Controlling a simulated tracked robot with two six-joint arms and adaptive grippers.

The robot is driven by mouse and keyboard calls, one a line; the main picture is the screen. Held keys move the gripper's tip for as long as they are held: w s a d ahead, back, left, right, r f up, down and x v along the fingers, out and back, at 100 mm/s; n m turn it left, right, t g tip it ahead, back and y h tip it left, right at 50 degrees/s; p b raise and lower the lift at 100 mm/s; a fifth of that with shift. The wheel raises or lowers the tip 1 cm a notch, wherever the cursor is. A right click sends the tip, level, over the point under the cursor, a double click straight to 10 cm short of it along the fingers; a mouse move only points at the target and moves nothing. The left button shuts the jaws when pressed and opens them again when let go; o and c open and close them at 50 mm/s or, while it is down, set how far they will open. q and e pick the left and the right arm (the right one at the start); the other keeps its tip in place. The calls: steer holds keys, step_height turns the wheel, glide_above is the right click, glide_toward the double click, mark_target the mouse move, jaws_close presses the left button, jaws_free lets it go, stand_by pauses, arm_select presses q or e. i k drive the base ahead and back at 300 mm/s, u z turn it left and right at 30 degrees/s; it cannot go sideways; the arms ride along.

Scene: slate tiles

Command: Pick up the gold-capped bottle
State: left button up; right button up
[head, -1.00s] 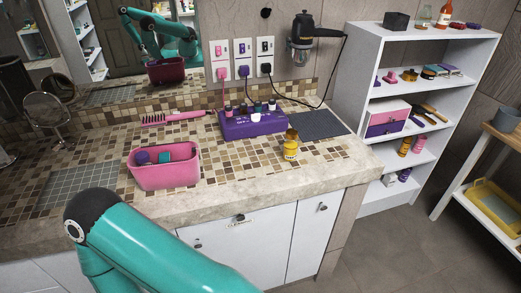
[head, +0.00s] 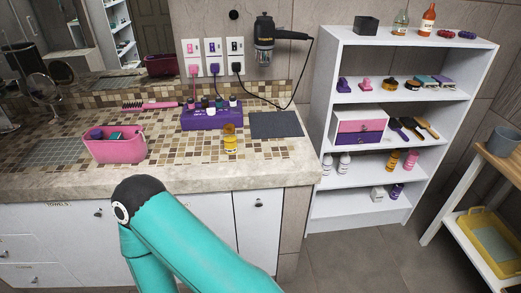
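A small yellow bottle (head: 230,143) with a brownish-gold top stands upright on the tiled counter (head: 185,151), near its front edge. It is the one that best fits the gold-capped bottle, but the cap is too small to be sure of. One of my teal arms reaches up from the bottom, in front of the cabinet doors and below the counter edge. Neither gripper is in view.
A pink bin (head: 115,150) stands left of the bottle. A purple organiser (head: 211,119) with several small bottles is behind it, and a dark mat (head: 275,125) lies to the right. A white shelf unit (head: 322,105) holds more bottles and jars.

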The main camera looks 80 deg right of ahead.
mark_target(230, 144)
steer(key=z, duration=0.1)
steer(key=k, duration=1.05)
steer(key=z, duration=0.95)
steer(key=i, duration=0.85)
